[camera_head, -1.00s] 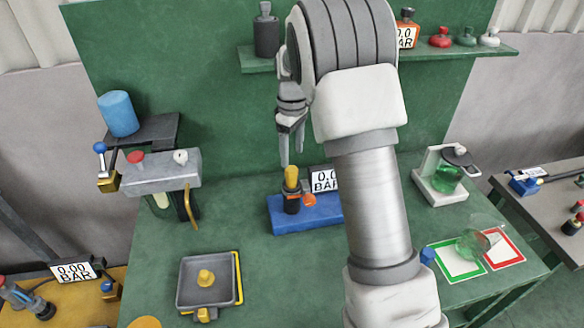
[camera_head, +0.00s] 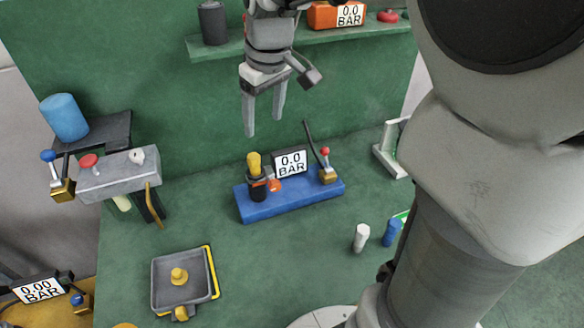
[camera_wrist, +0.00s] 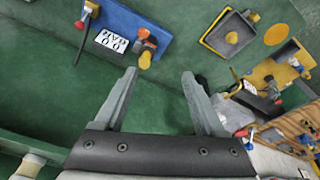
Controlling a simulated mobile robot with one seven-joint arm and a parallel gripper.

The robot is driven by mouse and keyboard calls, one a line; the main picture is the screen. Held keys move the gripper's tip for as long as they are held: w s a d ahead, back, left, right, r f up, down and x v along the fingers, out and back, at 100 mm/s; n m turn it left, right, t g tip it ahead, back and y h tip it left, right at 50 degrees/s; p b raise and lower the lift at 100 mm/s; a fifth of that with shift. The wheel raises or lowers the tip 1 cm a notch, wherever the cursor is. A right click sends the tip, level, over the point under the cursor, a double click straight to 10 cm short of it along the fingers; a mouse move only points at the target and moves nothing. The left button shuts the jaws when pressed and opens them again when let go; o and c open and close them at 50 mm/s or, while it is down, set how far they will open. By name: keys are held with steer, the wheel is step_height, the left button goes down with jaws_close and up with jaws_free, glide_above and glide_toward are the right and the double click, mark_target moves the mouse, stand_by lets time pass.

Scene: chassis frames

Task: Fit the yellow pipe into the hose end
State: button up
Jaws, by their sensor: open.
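A short yellow pipe (camera_head: 254,161) stands upright in a black fitting (camera_head: 258,188) with an orange knob, at the left end of a blue base (camera_head: 290,201). It also shows in the wrist view (camera_wrist: 146,60), seen from above. My gripper (camera_head: 264,125) is open and empty, fingers pointing down, above the blue base and apart from the pipe. In the wrist view my gripper (camera_wrist: 159,76) has nothing between its fingers. A thin black tube (camera_head: 309,142) rises from the right part of the base; I cannot tell whether it is the hose end.
A display (camera_head: 290,163) stands on the base, beside a brass valve with a red knob (camera_head: 325,152). A green shelf (camera_head: 230,48) is behind my gripper. A grey device (camera_head: 118,175) stands left, a grey tray (camera_head: 182,290) in front. White (camera_head: 361,238) and blue (camera_head: 391,232) cylinders stand right.

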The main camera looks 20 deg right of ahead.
steer(key=s+m+t, duration=0.3)
steer(key=s+m, duration=0.1)
steer(key=s, duration=1.4)
steer(key=shift+m, duration=0.4)
